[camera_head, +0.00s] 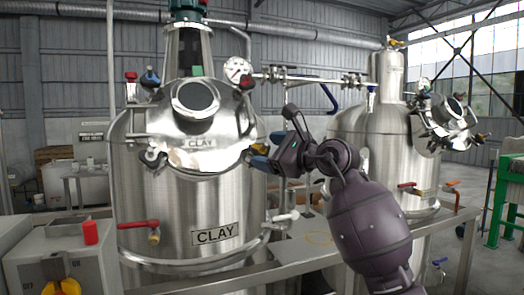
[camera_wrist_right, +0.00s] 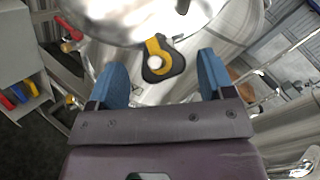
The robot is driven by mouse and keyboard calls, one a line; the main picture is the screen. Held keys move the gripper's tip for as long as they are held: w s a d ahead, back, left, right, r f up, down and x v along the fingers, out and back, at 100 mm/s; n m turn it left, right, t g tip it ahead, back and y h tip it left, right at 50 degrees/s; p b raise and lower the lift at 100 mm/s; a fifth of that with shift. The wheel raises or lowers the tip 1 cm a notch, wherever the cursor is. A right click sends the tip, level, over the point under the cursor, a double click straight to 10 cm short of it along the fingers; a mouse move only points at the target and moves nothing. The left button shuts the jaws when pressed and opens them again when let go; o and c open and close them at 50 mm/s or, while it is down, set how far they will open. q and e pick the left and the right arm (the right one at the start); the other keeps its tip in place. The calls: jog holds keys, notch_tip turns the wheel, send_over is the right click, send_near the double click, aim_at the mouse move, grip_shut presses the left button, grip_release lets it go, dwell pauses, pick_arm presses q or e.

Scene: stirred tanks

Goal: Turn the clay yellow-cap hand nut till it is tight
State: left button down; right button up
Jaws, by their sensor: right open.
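The clay tank (camera_head: 180,205) is a steel vessel with CLAY labels on its lid and body. The yellow-cap hand nut (camera_wrist_right: 158,58) shows in the right wrist view as a dark wing nut with a yellow part, at the rim of the tank lid. In the head view it is small and partly hidden by my gripper at the right side of the lid. My right gripper (camera_head: 266,150) is open there. In the right wrist view its blue fingers (camera_wrist_right: 161,75) stand apart to either side of the nut, with no clear contact. My left gripper is not in view.
A second steel tank (camera_head: 380,150) with an open lid (camera_head: 450,122) stands to the right. A red-handled valve (camera_head: 140,225) juts from the clay tank's front. A pressure gauge (camera_head: 238,70) and pipes sit above. A control box (camera_head: 60,262) stands at lower left.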

jog(key=shift+x, duration=1.15)
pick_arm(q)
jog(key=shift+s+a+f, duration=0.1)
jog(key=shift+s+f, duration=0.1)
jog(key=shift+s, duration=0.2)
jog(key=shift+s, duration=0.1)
pick_arm(e)
jog(key=c, duration=0.9)
jog(key=shift+r+m+t+p, duration=0.25)
jog(key=shift+m+t+p, duration=0.25)
jog(key=shift+m+p, duration=0.4)
jog(key=shift+f+h, duration=0.1)
jog(key=shift+h, duration=0.2)
jog(key=shift+f, duration=0.15)
jog(key=o, duration=0.8)
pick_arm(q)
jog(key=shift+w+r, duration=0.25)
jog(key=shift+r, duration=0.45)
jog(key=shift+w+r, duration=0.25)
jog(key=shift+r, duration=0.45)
pick_arm(e)
jog(key=shift+o, duration=0.5)
